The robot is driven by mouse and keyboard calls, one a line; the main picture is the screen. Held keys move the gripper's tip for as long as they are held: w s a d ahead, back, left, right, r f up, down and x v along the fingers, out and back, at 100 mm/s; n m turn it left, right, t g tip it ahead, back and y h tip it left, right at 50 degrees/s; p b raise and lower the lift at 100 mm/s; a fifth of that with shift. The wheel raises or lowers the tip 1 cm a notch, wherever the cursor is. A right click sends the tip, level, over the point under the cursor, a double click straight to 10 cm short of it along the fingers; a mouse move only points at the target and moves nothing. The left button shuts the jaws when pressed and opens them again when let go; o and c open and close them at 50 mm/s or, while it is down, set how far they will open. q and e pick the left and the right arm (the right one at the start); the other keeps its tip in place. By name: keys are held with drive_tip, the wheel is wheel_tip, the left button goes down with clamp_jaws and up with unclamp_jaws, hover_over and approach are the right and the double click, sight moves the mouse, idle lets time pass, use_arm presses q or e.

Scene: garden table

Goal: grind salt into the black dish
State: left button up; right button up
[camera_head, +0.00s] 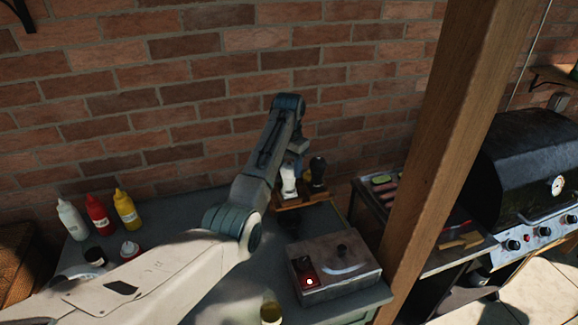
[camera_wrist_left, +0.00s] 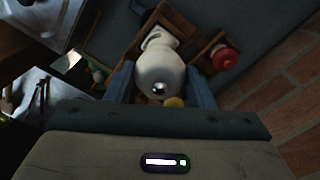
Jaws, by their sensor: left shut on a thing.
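The white mill (camera_head: 289,181) is held by my left gripper (camera_head: 292,160) at the wooden rack (camera_head: 290,205). In the left wrist view the white mill (camera_wrist_left: 158,68) sits between the two fingers, its rounded top with a shiny knob toward the camera. The wooden rack (camera_wrist_left: 192,47) shows behind it. I cannot tell whether the mill is clear of the rack. A dark mill (camera_head: 318,170) stands just right of the white one. A dark patch lies on the table in front of the rack; I cannot tell whether it is the black dish. My right gripper is out of view.
White (camera_head: 72,220), red (camera_head: 98,214) and yellow (camera_head: 126,209) bottles stand at the table's left. A control box (camera_head: 332,267) with a knob and red light is at the front right. A wooden post (camera_head: 445,130) and black grill (camera_head: 530,165) stand further right; a brick wall is behind.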

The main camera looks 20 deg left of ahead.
use_arm(q)
drive_tip(key=m, duration=0.6)
drive_tip(key=shift+m, duration=0.4)
drive_tip(key=o, duration=0.9)
drive_tip(key=shift+o, duration=0.2)
drive_tip(key=shift+r, duration=3.5)
drive_tip(key=shift+f, duration=0.1)
